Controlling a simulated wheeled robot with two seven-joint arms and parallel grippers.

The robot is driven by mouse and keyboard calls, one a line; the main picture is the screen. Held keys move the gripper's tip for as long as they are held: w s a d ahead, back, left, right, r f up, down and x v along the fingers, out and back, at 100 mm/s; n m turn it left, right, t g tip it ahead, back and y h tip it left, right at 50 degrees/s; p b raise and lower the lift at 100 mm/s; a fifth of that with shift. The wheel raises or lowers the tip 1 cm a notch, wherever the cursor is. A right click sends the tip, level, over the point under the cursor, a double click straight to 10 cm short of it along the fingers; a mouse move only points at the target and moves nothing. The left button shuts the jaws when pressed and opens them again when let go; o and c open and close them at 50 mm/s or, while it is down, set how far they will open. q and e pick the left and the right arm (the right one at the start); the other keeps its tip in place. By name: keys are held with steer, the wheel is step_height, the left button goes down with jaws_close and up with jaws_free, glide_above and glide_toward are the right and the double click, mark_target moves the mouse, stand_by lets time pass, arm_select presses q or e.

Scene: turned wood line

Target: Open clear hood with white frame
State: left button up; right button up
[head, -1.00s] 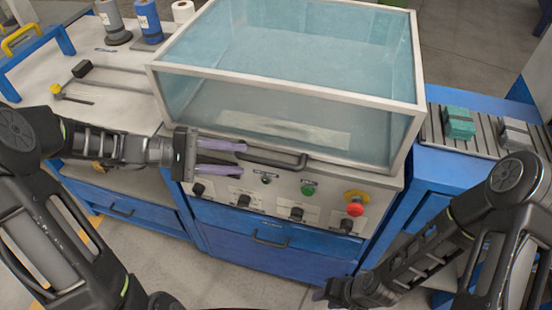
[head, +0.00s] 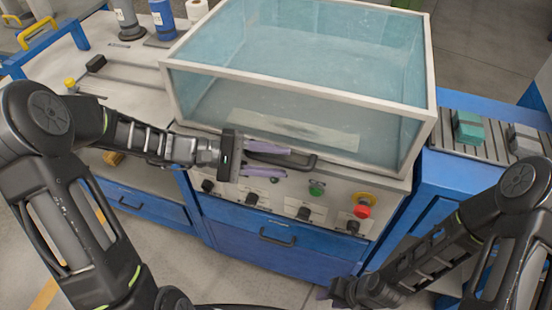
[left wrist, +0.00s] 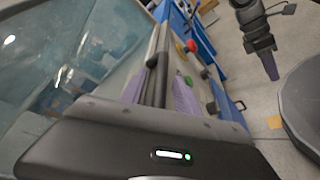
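The clear hood with its white frame (head: 290,90) sits down over the top of the blue machine, and its front frame bar is low. A dark bar handle (head: 300,162) runs along the hood's lower front edge; it also shows in the left wrist view (left wrist: 158,68). My left gripper (head: 288,161) is open at the handle's left part, with one purple finger above the bar and one below. In the left wrist view, the bar lies between the two fingers with gaps. My right gripper (head: 323,294) hangs low in front of the machine, away from the hood; its opening is unclear.
Below the handle is a control panel with black knobs, a green button (head: 316,188) and a red button (head: 361,211). A blue drawer front (head: 275,238) is underneath. A conveyor with a green block (head: 469,131) is at right. A bench with rolls and bottles is at left.

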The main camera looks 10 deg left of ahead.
arm_select(q)
steer(key=shift+d, duration=0.1)
jaws_close()
stand_by(0.4)
stand_by(1.0)
